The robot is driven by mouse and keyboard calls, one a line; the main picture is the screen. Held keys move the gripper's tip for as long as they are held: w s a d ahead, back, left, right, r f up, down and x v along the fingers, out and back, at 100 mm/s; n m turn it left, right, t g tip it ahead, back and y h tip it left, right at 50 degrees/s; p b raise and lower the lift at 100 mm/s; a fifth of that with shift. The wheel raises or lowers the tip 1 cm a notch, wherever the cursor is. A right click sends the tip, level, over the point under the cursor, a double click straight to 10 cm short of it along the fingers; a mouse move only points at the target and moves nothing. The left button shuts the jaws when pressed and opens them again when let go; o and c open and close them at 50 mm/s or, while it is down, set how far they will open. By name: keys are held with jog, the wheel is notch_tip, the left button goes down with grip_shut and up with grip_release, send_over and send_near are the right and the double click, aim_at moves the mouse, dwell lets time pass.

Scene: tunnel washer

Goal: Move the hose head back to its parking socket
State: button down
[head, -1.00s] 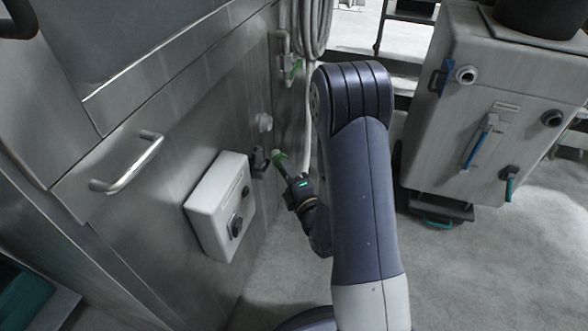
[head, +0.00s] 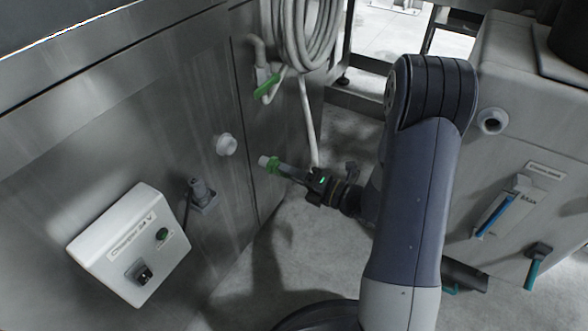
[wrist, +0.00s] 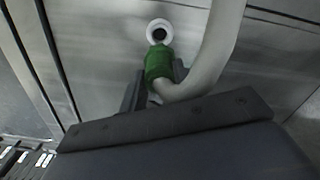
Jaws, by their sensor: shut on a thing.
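The hose head (head: 269,163), with a green collar and pale tip, is held in my gripper (head: 291,174) and points left toward the steel wall. In the wrist view, the green collar (wrist: 158,63) sits between the two dark fingers (wrist: 157,82), and the white hose bends away to the right. A round white port (head: 227,145) on the wall is left of and slightly above the tip, with a gap in the head view. A white ring with a dark hole (wrist: 159,31) shows just beyond the tip in the wrist view. I cannot tell which fitting is the parking socket.
A dark grey bracket fitting (head: 202,194) sits lower on the wall, beside a white control box (head: 131,245). A coiled hose (head: 303,30) and green-handled valve (head: 267,85) are above. A grey cabinet (head: 510,140) stands right.

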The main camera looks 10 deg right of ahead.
aim_at(261, 160)
jog(key=shift+p+x, duration=2.25)
jog(key=shift+x, duration=2)
jog(key=shift+w, duration=0.1)
jog(key=shift+a+f+b, duration=0.1)
jog(key=shift+b, duration=0.65)
jog(key=shift+w+a, duration=0.1)
jog(key=shift+b+x, duration=0.6)
jog(key=shift+x, duration=0.25)
jog(key=shift+w+a, duration=0.2)
jog(key=shift+w, duration=0.05)
